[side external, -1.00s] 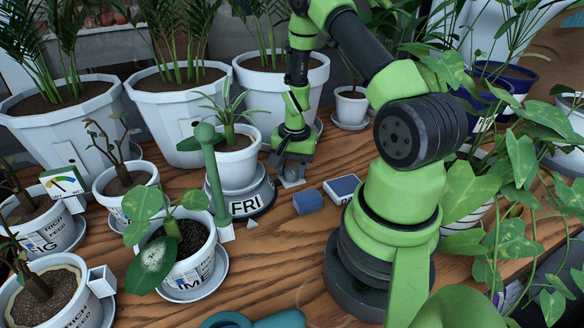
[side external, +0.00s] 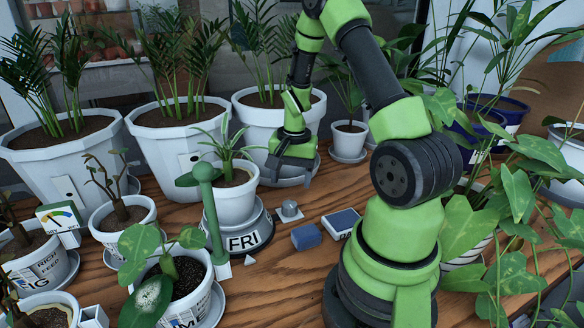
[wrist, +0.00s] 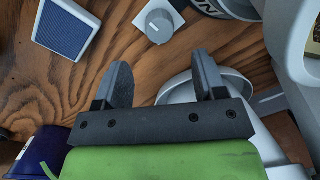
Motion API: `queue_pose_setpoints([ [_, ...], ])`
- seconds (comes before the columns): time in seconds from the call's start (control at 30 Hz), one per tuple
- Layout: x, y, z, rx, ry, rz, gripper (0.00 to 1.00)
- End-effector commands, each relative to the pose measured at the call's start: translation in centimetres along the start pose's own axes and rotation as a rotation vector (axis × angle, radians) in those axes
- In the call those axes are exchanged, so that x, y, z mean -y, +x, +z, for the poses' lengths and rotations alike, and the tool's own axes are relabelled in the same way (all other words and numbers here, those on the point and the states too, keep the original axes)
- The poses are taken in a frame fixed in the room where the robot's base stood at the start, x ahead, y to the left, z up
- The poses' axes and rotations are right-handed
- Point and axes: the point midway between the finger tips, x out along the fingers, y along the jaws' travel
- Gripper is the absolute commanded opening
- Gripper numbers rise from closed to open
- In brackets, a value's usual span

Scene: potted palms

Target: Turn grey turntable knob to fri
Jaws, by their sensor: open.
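The grey knob (side external: 290,208) stands on a pale square plate on the wooden table, right of the grey turntable (side external: 264,226). The turntable carries a white pot (side external: 236,203) with a spiky plant. Its front label reads FRI (side external: 243,241), and a small white pointer (side external: 249,260) lies on the table just in front of it. My gripper (side external: 290,177) is open and empty, above and behind the knob and apart from it. In the wrist view the knob (wrist: 159,20) shows beyond my open fingers (wrist: 160,72), with a light line on its top.
A blue block (side external: 306,236) and a blue-topped box (side external: 341,222) lie right of the knob. A green post (side external: 212,215) stands left of the turntable. Large white pots (side external: 180,150) stand behind. Leafy plants (side external: 515,180) crowd the right. Bare wood lies in front of the turntable.

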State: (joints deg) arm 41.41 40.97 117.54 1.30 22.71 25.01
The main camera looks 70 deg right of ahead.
Motion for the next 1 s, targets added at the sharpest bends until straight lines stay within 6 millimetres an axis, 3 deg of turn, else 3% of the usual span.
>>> queue_pose_setpoints([
  [0.2,0.0,-2.3,0.0,-0.001,0.001,-0.001,0.64],
  [0.77,0.2,-2.9,0.1,-0.005,-0.010,-0.005,0.64],
  [0.87,1.1,-4.5,0.9,-0.024,-0.055,-0.027,0.64],
  [1.0,3.0,-8.9,3.6,-0.075,-0.190,-0.093,0.64],
])
